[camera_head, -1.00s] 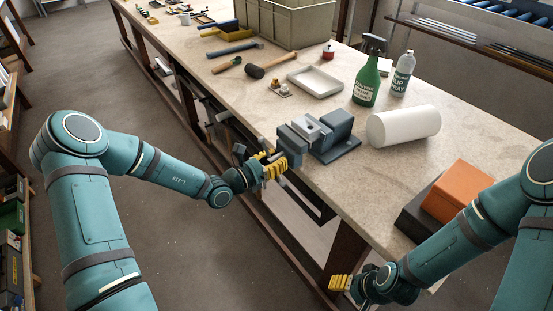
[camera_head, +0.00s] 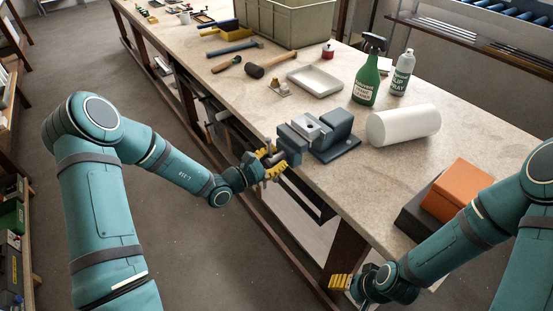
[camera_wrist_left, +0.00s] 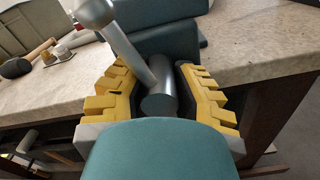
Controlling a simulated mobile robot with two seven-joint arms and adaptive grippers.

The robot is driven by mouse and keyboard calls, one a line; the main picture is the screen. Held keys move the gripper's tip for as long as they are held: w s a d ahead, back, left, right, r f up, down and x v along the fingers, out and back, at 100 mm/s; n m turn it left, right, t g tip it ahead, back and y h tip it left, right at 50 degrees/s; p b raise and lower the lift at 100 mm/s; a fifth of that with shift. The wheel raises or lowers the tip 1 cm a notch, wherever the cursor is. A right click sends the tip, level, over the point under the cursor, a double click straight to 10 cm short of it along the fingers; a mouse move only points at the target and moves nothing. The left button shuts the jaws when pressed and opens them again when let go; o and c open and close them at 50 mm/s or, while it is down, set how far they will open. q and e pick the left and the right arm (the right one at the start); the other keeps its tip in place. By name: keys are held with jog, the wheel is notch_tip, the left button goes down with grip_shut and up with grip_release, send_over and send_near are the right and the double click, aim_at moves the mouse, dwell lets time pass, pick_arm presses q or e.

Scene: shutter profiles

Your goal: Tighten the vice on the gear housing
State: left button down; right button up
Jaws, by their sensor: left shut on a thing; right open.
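The blue-grey vice (camera_head: 338,128) stands at the near edge of the workbench. A light grey block, seemingly the gear housing (camera_head: 309,126), sits between its jaws. My left gripper (camera_head: 270,164) is at the vice's front, its yellow fingers shut around the vice screw's round end (camera_wrist_left: 160,103). In the left wrist view a handle bar (camera_wrist_left: 130,48) with a ball end slants up and left from that screw end. The vice body (camera_wrist_left: 165,40) is behind. My right gripper (camera_head: 340,283) is open and empty, low beside the bench's near side.
On the workbench (camera_head: 230,95), a white roll (camera_head: 403,126), a green spray bottle (camera_head: 367,72) and a shallow tray (camera_head: 315,82) stand near the vice. A mallet (camera_head: 268,66) lies further back. An orange box (camera_head: 457,190) is near my right arm.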

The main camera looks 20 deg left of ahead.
pick_arm(q)
jog(key=shift+s+d+f, duration=0.1)
jog(key=shift+s+f, duration=0.05)
jog(key=shift+f, duration=0.15)
jog(key=c, duration=0.7)
grip_release()
jog(key=shift+o, duration=0.2)
jog(key=shift+r, duration=0.1)
jog(key=v, duration=1.2)
